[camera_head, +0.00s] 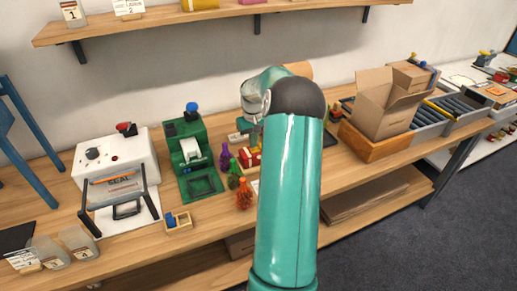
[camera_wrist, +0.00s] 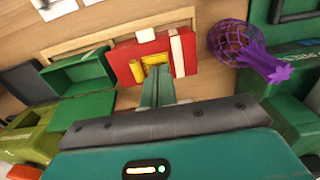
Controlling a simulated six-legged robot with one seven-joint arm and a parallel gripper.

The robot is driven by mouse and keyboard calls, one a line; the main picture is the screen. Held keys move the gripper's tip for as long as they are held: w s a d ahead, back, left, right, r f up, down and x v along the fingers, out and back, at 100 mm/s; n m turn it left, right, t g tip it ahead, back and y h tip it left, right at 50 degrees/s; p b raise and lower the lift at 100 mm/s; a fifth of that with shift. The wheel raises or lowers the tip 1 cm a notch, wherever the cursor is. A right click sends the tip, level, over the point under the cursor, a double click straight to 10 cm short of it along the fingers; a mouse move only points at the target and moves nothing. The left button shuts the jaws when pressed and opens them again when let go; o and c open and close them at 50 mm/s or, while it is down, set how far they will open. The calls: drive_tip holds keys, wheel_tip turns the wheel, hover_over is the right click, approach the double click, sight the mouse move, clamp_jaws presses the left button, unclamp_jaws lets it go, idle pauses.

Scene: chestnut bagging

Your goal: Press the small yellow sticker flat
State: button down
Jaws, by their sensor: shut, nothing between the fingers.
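In the wrist view a red box (camera_wrist: 124,58) with a white band (camera_wrist: 176,55) lies on the wooden table. In the head view the red box (camera_head: 252,160) is small, and my arm hides part of this area.
A purple net bag (camera_wrist: 236,42) lies close right of the red box. Green bins (camera_wrist: 80,75) stand to its left. In the head view a green machine (camera_head: 188,150) and a white sealer (camera_head: 115,155) stand left, and a cardboard box (camera_head: 385,105) stands right.

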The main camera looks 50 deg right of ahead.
sight(254, 150)
drive_tip(key=shift+f, duration=1.05)
idle(1.4)
drive_tip(key=shift+r, duration=0.15)
drive_tip(key=shift+r, duration=3.5)
